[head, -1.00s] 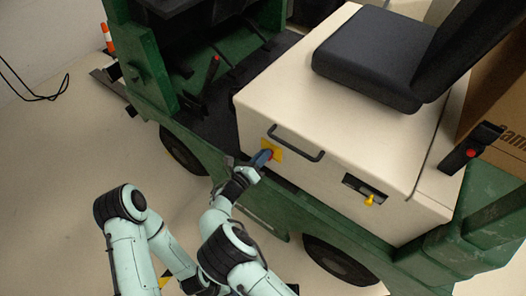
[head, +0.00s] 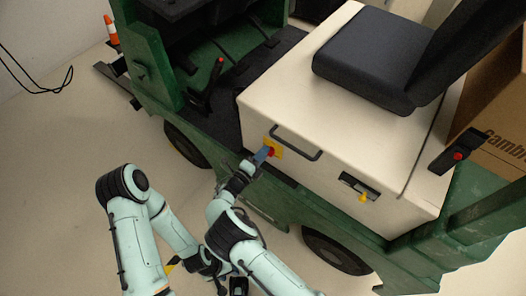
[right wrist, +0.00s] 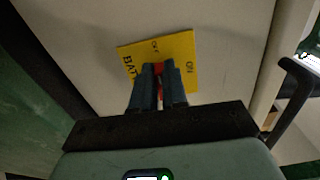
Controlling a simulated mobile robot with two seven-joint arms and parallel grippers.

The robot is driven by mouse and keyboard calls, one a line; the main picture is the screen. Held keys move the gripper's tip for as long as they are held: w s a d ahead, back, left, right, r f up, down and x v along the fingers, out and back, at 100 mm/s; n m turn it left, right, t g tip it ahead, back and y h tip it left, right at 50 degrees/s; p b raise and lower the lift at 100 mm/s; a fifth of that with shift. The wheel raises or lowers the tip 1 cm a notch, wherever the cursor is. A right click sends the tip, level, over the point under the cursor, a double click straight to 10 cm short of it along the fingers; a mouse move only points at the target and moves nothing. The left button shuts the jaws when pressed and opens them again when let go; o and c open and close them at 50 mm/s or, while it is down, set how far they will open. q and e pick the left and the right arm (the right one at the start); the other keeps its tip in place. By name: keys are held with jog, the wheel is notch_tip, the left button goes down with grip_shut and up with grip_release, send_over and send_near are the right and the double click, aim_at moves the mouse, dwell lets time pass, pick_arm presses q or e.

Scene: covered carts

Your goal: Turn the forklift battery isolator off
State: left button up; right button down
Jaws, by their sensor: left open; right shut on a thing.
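The battery isolator is a red handle (right wrist: 159,69) on a yellow plate (right wrist: 180,48), on the side of the cream seat box. The plate also shows in the head view (head: 277,147). In the right wrist view "OFF" is printed at its top and "ON" at its right. My right gripper (head: 265,155) is shut on the red handle. Its blue-grey fingers (right wrist: 158,82) hide most of the handle, so I cannot tell which mark it points to. My left gripper (head: 228,280) is open and low, away from the truck's side, partly hidden behind my right arm.
A black grab bar (head: 297,143) is just right of the plate. A recess with a yellow knob (head: 362,197) lies further right. The green truck body (head: 265,205) runs below. Open floor (head: 65,180) lies to the left.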

pick_arm(q)
jog(key=shift+w+r, duration=0.15)
jog(key=shift+r, duration=0.05)
pick_arm(e)
jog(key=shift+d+n, duration=0.15)
jog(key=shift+n, duration=0.25)
jog(key=c, duration=1.2)
grip_release()
jog(key=shift+o, duration=0.2)
